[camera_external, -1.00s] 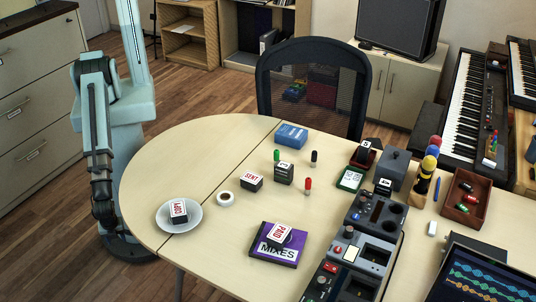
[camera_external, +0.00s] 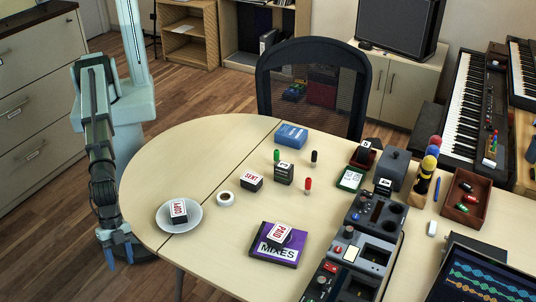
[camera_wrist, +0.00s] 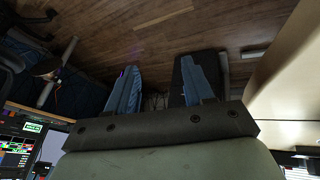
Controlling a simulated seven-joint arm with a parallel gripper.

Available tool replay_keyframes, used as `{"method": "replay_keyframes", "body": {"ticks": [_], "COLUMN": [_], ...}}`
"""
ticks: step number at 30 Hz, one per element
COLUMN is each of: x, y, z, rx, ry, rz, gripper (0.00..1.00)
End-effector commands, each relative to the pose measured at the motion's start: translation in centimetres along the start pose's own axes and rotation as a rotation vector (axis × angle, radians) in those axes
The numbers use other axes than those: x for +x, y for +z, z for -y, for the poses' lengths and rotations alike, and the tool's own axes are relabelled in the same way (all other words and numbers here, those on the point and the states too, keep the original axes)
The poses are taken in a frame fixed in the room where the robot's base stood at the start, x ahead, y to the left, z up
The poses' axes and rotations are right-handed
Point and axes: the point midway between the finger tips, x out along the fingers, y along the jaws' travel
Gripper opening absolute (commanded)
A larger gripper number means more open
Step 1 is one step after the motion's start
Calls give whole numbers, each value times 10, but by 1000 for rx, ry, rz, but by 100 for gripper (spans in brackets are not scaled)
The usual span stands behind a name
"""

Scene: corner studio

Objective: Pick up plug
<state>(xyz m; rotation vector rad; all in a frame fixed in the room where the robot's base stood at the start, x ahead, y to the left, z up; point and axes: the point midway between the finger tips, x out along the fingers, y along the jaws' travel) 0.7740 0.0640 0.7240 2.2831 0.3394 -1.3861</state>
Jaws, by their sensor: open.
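Small upright plug-like pieces stand on the table: a green one (camera_external: 277,156), a black one (camera_external: 314,157) and a red one (camera_external: 308,185). I cannot tell which is the task's plug. More small red and green pieces lie in a brown tray (camera_external: 484,217) at the right. My gripper (camera_external: 120,258) hangs beside the table's left end, low and far from these pieces. In the wrist view my gripper's (camera_wrist: 158,85) two blue fingers are apart with nothing between them, over the wood floor. No plug shows in the wrist view.
On the table (camera_external: 190,145) are a white plate (camera_external: 190,225) with a stamp block, a tape roll (camera_external: 225,199), further blocks, a purple MIXES box (camera_external: 270,254), a blue box (camera_external: 291,136) and audio gear (camera_external: 375,218). A chair (camera_external: 315,85) stands behind.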

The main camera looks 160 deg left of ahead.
Motion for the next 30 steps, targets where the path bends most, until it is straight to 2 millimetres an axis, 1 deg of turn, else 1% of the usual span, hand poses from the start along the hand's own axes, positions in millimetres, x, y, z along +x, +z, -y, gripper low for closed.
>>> {"method": "replay_keyframes", "body": {"ticks": [1, 3, 5, 6, 8, 9, 11, 12, 14, 15, 17, 18, 19, 25, 26, 27, 29, 30], "x": [-12, -29, -45, -55, -67, -75, -85, -92, -103, -110, -122, -130, -136, -182, -190, -200, -215, -226], "y": [-26, -55, -79, -94, -108, -116, -125, -130, -137, -140, -145, -148, -149, -153, -153, -151, -149, -146], "z": [7, 21, 39, 54, 77, 94, 121, 139, 167, 186, 214, 232, 247, 338, 351, 369, 396, 413], "rx": [-26, -67, -106, -132, -168, -192, -226, -251, -288, -312, -349, -375, -395, -528, -548, -576, -619, -647], "ry": [-4, -16, -33, -48, -73, -91, -123, -143, -176, -198, -230, -252, -268, -375, -391, -412, -445, -465], "rz": [-29, -62, -88, -102, -112, -117, -119, -119, -120, -119, -118, -119, -119, -117, -116, -114, -113, -113], "gripper": [52, 52, 52, 52, 52, 52, 52, 52, 52, 52, 52, 52, 52, 52, 52, 52, 52, 52]}}
